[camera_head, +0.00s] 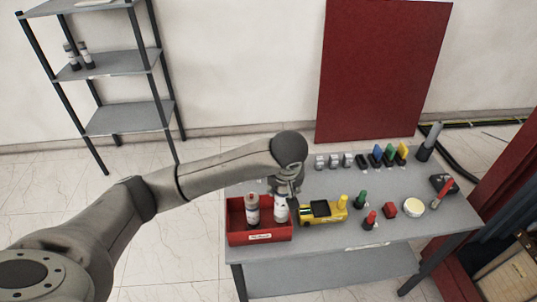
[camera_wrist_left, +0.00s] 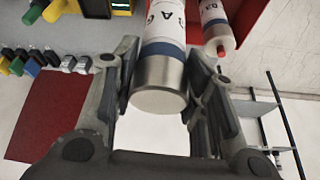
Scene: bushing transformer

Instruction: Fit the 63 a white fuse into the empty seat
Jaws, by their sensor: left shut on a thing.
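My left gripper (camera_head: 284,193) is at the right end of the red bin (camera_head: 246,240), on the near left part of the table. It is shut on a white fuse (camera_head: 281,210) with a blue band, which hangs upright. In the left wrist view the fuse (camera_wrist_left: 162,70) sits between the fingers, its silver cap toward the camera; part of a printed "A" label shows. A second white fuse (camera_head: 252,210) stands in the bin to the left. Whether the held fuse touches the bin floor is hidden. I cannot identify the empty seat. My right gripper is out of view.
A yellow-and-black device (camera_head: 321,210) stands close to the bin's right. Several coloured plugs and grey connectors (camera_head: 334,161) line the table's back. A shelf rack (camera_head: 122,62) at the far left carries dark bottle-like items (camera_head: 72,55). A dark red panel (camera_head: 380,75) leans behind.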

